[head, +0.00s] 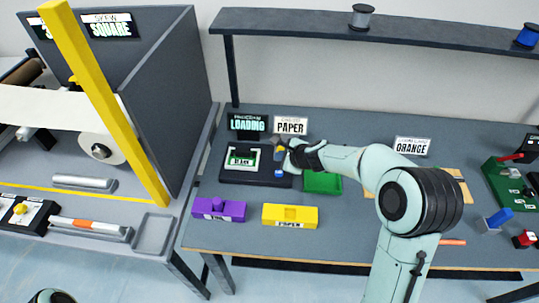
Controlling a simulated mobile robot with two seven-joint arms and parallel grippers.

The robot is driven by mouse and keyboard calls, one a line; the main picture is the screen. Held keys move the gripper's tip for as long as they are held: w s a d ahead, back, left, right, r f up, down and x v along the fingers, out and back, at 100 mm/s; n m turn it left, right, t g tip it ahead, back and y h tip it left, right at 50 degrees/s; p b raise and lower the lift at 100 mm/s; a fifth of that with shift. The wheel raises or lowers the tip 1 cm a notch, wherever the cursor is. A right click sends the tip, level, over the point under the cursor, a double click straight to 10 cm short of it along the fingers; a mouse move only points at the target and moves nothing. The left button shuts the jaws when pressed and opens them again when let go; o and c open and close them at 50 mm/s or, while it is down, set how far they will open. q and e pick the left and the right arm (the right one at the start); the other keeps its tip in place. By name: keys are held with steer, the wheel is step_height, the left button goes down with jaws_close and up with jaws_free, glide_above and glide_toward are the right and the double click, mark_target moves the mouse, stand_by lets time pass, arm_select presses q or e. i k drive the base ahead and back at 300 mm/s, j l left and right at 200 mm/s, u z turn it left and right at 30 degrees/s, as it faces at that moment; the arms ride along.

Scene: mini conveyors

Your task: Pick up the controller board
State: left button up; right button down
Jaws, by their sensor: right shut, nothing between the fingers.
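My right arm reaches in from the lower right across the table. Its gripper (284,152) is shut and empty, over the right end of a black loading tray (228,176). I cannot tell whether the fingertips touch anything. In the tray's left part lies a small green and white piece with dark lettering (242,157), and a blue bit (279,173) shows near the gripper. I cannot tell for certain which thing is the controller board. A flat green tray (322,183) lies just right of the gripper, partly hidden by my arm. My left gripper is out of view.
Purple (219,210) and yellow (290,216) blocks stand near the front edge. Signs and a raised shelf (290,20) are behind. A green block with parts (512,181) is at far right. A conveyor with a paper roll (102,148) and yellow post stands left.

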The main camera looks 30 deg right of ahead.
mark_target(239, 157)
steer(key=k, duration=1)
